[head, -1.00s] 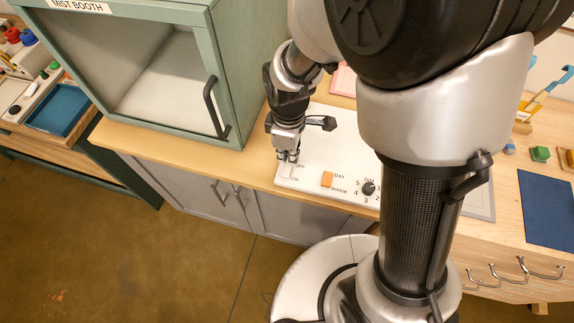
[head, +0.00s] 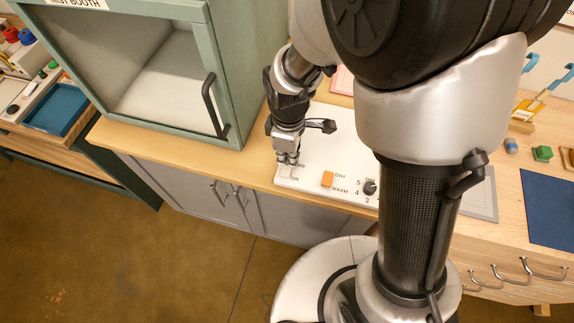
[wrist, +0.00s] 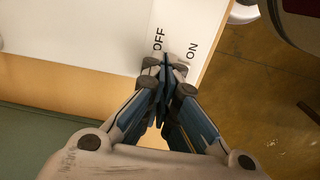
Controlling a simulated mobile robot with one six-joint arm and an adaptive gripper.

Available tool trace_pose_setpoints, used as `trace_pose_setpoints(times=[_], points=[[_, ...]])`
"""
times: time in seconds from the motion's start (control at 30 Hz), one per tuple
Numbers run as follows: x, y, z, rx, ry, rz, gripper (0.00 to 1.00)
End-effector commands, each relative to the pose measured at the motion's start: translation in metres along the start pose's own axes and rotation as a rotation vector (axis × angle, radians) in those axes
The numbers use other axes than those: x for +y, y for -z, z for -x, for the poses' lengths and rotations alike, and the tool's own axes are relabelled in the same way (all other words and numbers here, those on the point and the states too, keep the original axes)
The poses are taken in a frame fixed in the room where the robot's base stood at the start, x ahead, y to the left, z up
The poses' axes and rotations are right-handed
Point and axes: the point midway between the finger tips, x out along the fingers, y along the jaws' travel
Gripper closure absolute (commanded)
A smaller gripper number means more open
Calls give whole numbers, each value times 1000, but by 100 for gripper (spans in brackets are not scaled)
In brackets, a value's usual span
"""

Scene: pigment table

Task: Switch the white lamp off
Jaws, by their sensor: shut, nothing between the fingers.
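A white control panel (head: 335,150) lies on the wooden counter, with a pale switch (head: 285,172) at its front left corner. The labels OFF and ON stand beside that switch; in the wrist view the panel's face (wrist: 90,30) shows both words. My gripper (head: 288,161) points down at this corner, its fingers shut and empty. In the wrist view its fingertips (wrist: 168,66) cover most of the switch, between OFF and ON. I cannot tell whether they touch it or which way it is set. No lamp can be made out.
An orange DAY/WARM switch (head: 327,179) and a black numbered dial (head: 369,187) sit right of the gripper on the panel. The green mist booth (head: 232,90) with its black handle stands to the left. A blue mat (head: 550,207) lies at the right.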

Motion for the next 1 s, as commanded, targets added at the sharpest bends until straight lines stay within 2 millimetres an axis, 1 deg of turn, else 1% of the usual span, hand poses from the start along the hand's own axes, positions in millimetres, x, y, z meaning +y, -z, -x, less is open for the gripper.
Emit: trace_pose_setpoints(times=[0.37, 0.53, 0.67, 1.0], points=[[0, 0, -6, 0, 0, 0, 100], [0, 0, -4, 0, 1, 0, 100], [0, 0, 4, 0, 0, 0, 100], [0, 0, 33, 0, 0, 0, 100]])
